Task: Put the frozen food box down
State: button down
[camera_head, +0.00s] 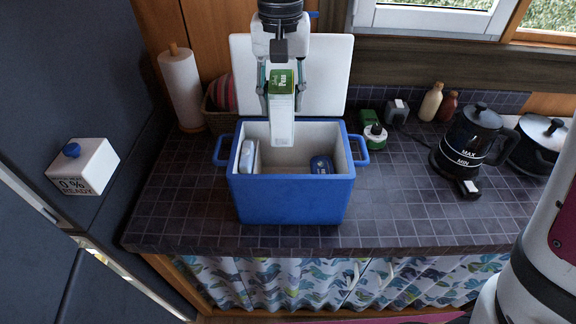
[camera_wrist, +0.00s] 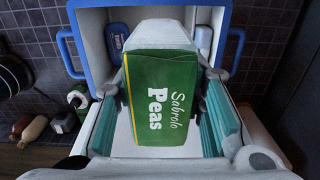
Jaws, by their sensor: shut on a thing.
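The frozen food box (camera_head: 281,108) is a tall white carton with a green top. Its green end with the words "Sabrolo Peas" shows in the wrist view (camera_wrist: 160,98). My gripper (camera_head: 281,88) is shut on it, with a finger on each side, and holds it upright. The box hangs over the open blue cooler (camera_head: 292,199), its lower end at about the height of the cooler's opening. The wrist view also shows the cooler (camera_wrist: 72,40) beyond the box. The box's underside is hidden.
Inside the cooler are a white pack (camera_head: 248,157) at left and a blue item (camera_head: 321,164) at right, with space between. The cooler's white lid (camera_head: 325,75) stands open behind. A kettle (camera_head: 467,142) is right; a paper roll (camera_head: 182,88) is left.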

jog(key=w+f+b, duration=0.1)
jog(key=f, duration=0.2)
jog(key=w+f+b, duration=0.1)
jog(key=f+b, duration=0.1)
jog(key=f, duration=0.1)
jog(key=w+f+b, duration=0.1)
jog(key=f, duration=0.3)
jog(key=shift+w+a, duration=0.15)
jog(key=shift+w, duration=0.15)
jog(key=shift+f+b, duration=0.8)
jog(key=shift+f, duration=6)
jog(key=shift+f, duration=0.1)
jog(key=c, duration=1)
grip_release()
jog(key=shift+c, duration=0.2)
notch_tip(320, 180, up, 12)
jog(key=shift+r+b, duration=0.2)
jog(key=shift+b, duration=0.1)
